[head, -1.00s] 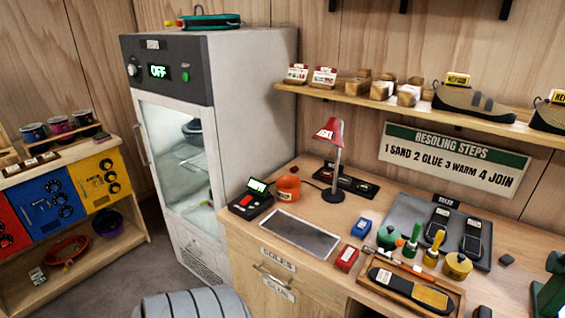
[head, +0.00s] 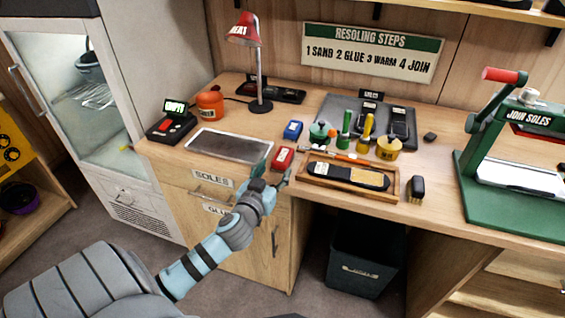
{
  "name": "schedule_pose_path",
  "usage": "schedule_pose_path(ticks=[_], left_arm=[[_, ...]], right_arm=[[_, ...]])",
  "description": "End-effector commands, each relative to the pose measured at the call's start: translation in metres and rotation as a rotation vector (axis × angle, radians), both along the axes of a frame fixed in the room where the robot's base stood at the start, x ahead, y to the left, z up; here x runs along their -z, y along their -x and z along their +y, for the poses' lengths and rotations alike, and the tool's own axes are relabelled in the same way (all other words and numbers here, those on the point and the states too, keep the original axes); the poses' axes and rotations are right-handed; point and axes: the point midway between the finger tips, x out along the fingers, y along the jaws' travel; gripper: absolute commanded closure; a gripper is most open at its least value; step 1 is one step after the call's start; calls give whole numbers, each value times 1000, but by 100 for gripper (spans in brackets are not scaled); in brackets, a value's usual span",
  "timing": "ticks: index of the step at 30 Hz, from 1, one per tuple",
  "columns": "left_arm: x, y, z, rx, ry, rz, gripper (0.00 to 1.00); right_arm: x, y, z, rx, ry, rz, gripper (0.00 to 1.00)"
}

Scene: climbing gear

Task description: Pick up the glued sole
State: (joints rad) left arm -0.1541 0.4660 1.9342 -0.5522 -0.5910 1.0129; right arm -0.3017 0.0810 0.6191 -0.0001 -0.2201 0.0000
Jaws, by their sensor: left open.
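A long dark sole (head: 335,173) with a pale label and a yellowish section at its right end lies in a shallow wooden tray (head: 350,193) near the front of the workbench. Whether the yellowish section is glue, I cannot tell. My left gripper (head: 276,167) is open and empty, left of the tray in the picture, by the bench's front edge. It is apart from the sole. Two more dark soles (head: 398,124) lie on a grey mat (head: 335,112) behind. My right gripper is out of view.
A red block (head: 283,158) is close to my left gripper. Green and yellow pots (head: 388,148) and brushes stand behind the tray. A dark flat plate (head: 228,145) lies left. A green press (head: 500,165) stands right. A dark bin (head: 362,262) is below.

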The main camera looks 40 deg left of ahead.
Motion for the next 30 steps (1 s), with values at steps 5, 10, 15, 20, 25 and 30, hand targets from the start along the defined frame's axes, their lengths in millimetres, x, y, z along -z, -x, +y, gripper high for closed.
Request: schedule_pose_path(ticks=[5,10,15,20,25,30], left_arm=[[5,-30,10,0,1,1,48],[7,-46,18,0,2,2,48],[13,-76,30,0,2,3,48],[14,-83,32,2,3,3,48],[14,-83,32,2,3,3,60],[14,-83,32,2,2,4,87]], right_arm=[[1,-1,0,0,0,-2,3],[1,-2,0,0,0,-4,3],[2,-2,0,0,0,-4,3],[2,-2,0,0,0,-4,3],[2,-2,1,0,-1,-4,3],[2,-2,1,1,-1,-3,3]])
